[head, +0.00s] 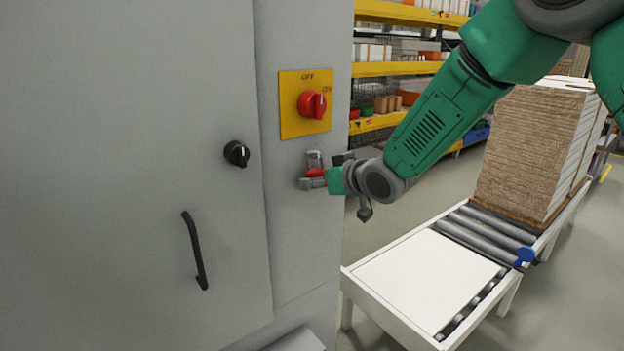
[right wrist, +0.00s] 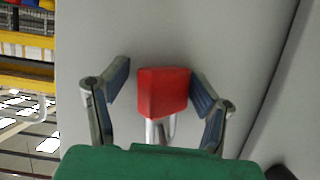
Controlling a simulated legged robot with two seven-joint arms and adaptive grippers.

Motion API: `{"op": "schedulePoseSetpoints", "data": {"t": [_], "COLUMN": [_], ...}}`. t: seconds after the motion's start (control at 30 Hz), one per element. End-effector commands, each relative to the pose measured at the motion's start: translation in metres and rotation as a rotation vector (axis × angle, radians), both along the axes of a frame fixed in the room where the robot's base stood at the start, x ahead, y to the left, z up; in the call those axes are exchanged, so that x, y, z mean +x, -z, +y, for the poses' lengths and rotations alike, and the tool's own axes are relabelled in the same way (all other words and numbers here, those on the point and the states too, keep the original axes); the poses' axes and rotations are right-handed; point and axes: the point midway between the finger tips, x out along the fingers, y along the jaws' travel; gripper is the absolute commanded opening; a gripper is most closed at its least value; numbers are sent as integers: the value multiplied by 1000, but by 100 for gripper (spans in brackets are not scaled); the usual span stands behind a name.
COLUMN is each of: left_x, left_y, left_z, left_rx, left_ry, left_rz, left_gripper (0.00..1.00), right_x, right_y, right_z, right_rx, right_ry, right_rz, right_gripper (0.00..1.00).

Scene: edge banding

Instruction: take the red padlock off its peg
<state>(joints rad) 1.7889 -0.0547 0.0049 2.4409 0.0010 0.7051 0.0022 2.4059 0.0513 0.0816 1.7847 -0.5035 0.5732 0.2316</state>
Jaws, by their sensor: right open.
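The red padlock (head: 315,173) hangs by its metal shackle (head: 314,158) on the side face of the grey cabinet, below the yellow switch plate. In the right wrist view the padlock's red body (right wrist: 163,92) sits between the two fingers of my right gripper (right wrist: 160,84). The fingers are open, with a clear gap on the left of the body and a narrow one on the right. In the head view the right gripper (head: 309,181) is at the padlock and partly covers it. The peg itself cannot be made out. My left gripper is not in view.
The red rotary switch (head: 312,104) on its yellow plate (head: 291,122) is just above. A black knob (head: 237,153) and black handle (head: 195,250) are on the cabinet door. A roller conveyor with a white panel (head: 428,277) and stacked boards (head: 535,150) stand at the right.

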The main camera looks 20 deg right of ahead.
Motion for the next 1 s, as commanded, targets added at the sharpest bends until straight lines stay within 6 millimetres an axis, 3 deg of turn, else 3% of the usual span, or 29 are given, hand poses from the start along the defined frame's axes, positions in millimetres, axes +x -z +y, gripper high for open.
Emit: {"op": "schedulePoseSetpoints", "data": {"t": [0.03,0.1,0.23,0.4,1.0], "left_x": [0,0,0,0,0], "left_y": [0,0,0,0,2], "left_z": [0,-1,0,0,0], "left_rx": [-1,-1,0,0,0], "left_ry": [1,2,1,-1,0], "left_rz": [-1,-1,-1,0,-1], "left_gripper": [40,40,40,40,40], "right_x": [-1,-2,-4,-3,-1], "right_y": [-2,-4,-8,-10,-2], "right_z": [3,9,19,25,10], "right_rx": [-3,-8,-20,-24,-11], "right_ry": [-2,1,1,-2,7], "right_rz": [-2,-3,-5,-8,-6], "right_gripper": [36,18,15,0,0]}}
